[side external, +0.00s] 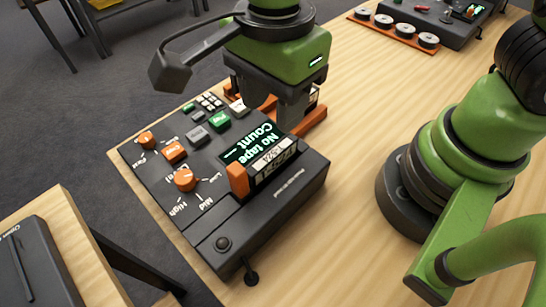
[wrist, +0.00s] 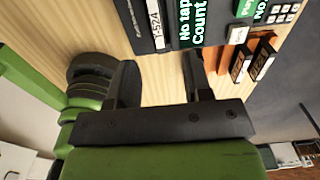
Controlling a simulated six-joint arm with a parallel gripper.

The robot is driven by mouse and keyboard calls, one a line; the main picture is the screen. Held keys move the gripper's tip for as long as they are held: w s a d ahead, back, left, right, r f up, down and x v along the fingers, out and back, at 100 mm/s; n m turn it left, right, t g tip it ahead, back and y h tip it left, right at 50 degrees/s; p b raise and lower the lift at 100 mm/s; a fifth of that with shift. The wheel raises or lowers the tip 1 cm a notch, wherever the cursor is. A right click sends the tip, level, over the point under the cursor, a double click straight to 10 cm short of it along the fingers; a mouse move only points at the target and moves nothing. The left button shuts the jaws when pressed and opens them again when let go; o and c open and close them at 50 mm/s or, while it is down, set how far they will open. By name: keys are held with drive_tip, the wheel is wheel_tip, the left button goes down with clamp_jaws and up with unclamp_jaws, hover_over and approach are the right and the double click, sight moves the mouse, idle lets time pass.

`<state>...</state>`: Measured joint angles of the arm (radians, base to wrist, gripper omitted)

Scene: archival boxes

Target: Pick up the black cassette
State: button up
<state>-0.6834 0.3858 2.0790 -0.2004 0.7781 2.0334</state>
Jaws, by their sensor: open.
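My gripper (side external: 290,118) is open, its fingers pointing down behind the back right edge of the tape deck (side external: 302,192). In the wrist view, the two dark fingers (wrist: 162,68) stand apart, and I see nothing held between them. Narrow black, labelled pieces in an orange holder (wrist: 264,58) lie to the right of the fingers there. They look like cassettes, but I cannot tell which is the black cassette. In the side view, the orange holder (side external: 314,124) is partly hidden behind my gripper.
The deck has orange knobs (side external: 186,180), buttons and a screen (side external: 247,145) reading "No tape". An orange tray (side external: 392,31) with several round reels and another dark device (side external: 440,16) stand at the back. Bare wooden table (side external: 345,95) lies right of the holder.

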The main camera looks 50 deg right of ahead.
sight(273, 154)
drive_tip(key=f, duration=1)
drive_tip(key=shift+s+a, duration=0.2)
drive_tip(key=shift+c, duration=0.4)
clamp_jaws()
